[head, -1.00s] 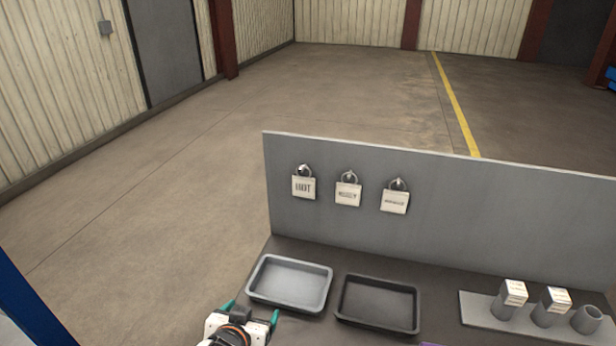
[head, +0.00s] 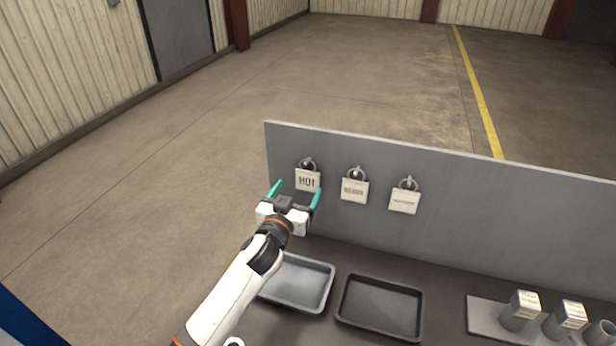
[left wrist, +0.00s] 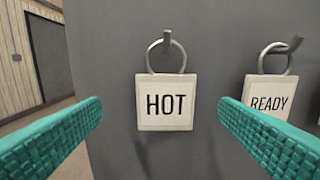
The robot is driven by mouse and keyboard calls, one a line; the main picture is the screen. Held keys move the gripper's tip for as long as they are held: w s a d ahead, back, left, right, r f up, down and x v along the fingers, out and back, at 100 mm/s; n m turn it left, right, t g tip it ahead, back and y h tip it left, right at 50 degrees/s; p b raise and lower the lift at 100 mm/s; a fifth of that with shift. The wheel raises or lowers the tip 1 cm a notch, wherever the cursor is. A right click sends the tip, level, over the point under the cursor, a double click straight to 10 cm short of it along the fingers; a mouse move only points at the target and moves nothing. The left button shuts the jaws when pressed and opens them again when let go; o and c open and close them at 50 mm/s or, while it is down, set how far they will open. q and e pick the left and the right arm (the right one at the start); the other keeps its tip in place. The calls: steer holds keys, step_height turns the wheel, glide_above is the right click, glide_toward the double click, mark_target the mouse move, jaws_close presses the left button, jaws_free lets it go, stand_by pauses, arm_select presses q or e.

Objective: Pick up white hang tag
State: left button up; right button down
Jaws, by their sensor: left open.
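Three white hang tags hang by rings from hooks on a grey upright panel (head: 470,200). The left tag (head: 307,181) reads HOT; it also shows in the left wrist view (left wrist: 165,103). The middle tag (head: 354,190) reads READY in the left wrist view (left wrist: 268,100). The right tag (head: 404,202) has print too small to read. My left gripper (head: 297,192) is open in front of the HOT tag. In the left wrist view, its teal fingers (left wrist: 160,122) stand either side of the HOT tag, apart from it. My right gripper is not in view.
A grey tray (head: 297,304) and a black tray (head: 348,322) lie on the bench below the panel. At the right, several cylinders, two with labelled blocks (head: 526,298), stand on a grey plate (head: 484,317). Open floor lies left of the panel.

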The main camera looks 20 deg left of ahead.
mark_target(307, 177)
arm_select(q)
steer(key=w, duration=0.2)
steer(key=w+p, duration=0.1)
steer(key=shift+w+d+r, duration=0.2)
steer(key=shift+w+d, duration=0.2)
steer(key=shift+w+f, duration=0.15)
steer(key=shift+w, duration=0.5)
steer(key=shift+s, duration=0.1)
steer(key=shift+c, duration=1.9)
steer(key=c, duration=0.7)
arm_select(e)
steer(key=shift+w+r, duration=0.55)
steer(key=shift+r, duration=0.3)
arm_select(q)
steer(key=shift+o, duration=0.2)
